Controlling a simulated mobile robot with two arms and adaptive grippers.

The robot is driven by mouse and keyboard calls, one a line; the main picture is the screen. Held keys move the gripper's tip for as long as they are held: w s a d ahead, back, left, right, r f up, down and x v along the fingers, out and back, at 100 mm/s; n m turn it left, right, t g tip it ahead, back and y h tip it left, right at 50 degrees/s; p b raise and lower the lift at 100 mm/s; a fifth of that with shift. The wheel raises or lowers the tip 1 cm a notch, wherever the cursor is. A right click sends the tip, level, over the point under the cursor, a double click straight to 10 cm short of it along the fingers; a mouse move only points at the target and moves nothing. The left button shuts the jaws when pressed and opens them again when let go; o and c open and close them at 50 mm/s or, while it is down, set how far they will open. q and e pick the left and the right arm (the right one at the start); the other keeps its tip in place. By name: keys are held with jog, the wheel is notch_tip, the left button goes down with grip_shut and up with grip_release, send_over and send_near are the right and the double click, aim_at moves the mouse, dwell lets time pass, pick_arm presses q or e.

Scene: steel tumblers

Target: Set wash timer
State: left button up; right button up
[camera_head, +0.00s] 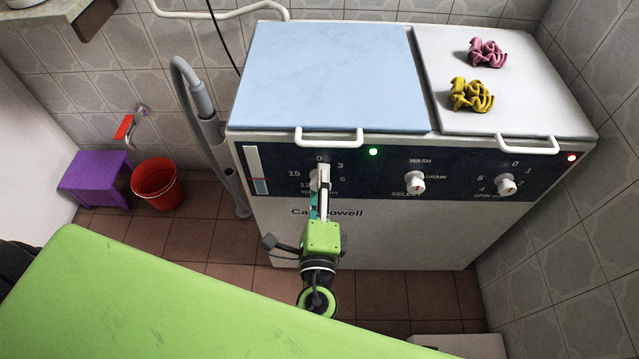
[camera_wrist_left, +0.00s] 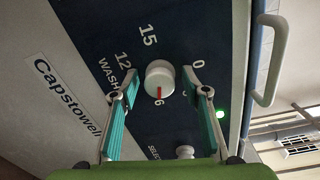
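The wash timer knob (camera_wrist_left: 159,78) is a round white knob on the dark panel of the twin-tub washing machine (camera_head: 360,236). In the left wrist view its red mark points down toward the 6. The 0, 12 and 15 also show around it; the 3 is mostly hidden by a finger. My left gripper (camera_wrist_left: 155,88) is open at the panel, with its fingers on either side of the knob. In the head view the gripper largely covers the knob. My right gripper is not in view.
The select knob (camera_head: 414,182) and spin knob (camera_head: 506,185) sit to the right. Handles stick out above the panel. A grey hose, red bucket (camera_head: 157,184) and purple stool (camera_head: 95,180) stand left.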

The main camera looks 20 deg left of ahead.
pick_arm(q)
jog(key=shift+s, duration=0.2)
jog(key=v, duration=1.1)
jog(key=shift+s, duration=0.35)
